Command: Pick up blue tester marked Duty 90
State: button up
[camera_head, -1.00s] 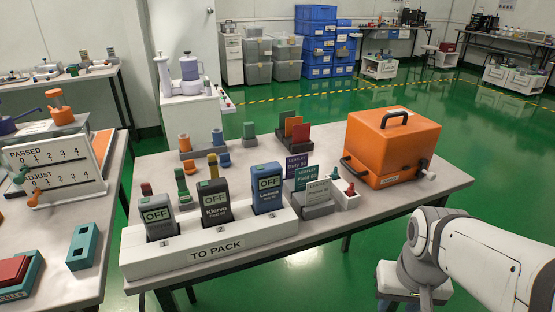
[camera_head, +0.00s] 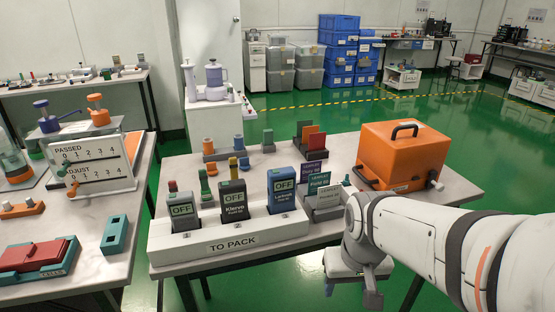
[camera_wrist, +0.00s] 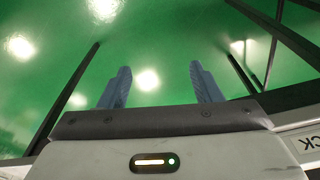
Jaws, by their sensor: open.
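The blue tester (camera_head: 286,200) stands upright in the right slot of the white TO PACK rack (camera_head: 232,242). Its screen reads OFF; the smaller label below is too small to read surely. A black tester (camera_head: 234,205) and a grey tester (camera_head: 183,213) stand in the slots to its left, also reading OFF. In the wrist view my gripper (camera_wrist: 161,85) is open and empty, its two blue-grey fingers apart over green floor. In the head view my arm's end is at the table's front edge, right of and below the blue tester.
Label cards in a grey holder (camera_head: 324,205) stand close right of the blue tester. An orange case (camera_head: 405,157) sits at the table's right. Coloured pieces stand behind the rack. A side table (camera_head: 75,225) with a PASSED/ADJUST board is at the left.

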jog(key=o, duration=0.4)
jog(key=w+a+r+n+t+p, duration=0.1)
jog(key=w+a+r+p, duration=0.3)
jog(key=w+r+p, duration=0.3)
notch_tip(320, 180, up, 5)
jog(key=shift+w+a+f+n+p, duration=0.15)
jog(key=shift+w+a+n+p, duration=0.2)
jog(key=shift+p, duration=0.5)
notch_tip(320, 180, up, 6)
jog(key=r+n+t+y+p, duration=0.1)
jog(key=t+p, duration=0.1)
jog(key=p, duration=0.4)
send_over(281, 190)
jog(key=s+d, duration=0.1)
jog(key=d, duration=0.1)
jog(key=shift+s+a+f, duration=0.1)
jog(key=shift+a+f, duration=0.15)
jog(key=shift+a+b+x, duration=0.2)
jog(key=shift+b+x, duration=0.1)
jog(key=shift+x, duration=1.65)
jog(key=shift+a+b+x, duration=0.15)
jog(key=shift+b+x, duration=0.15)
jog(key=shift+x, duration=1.7)
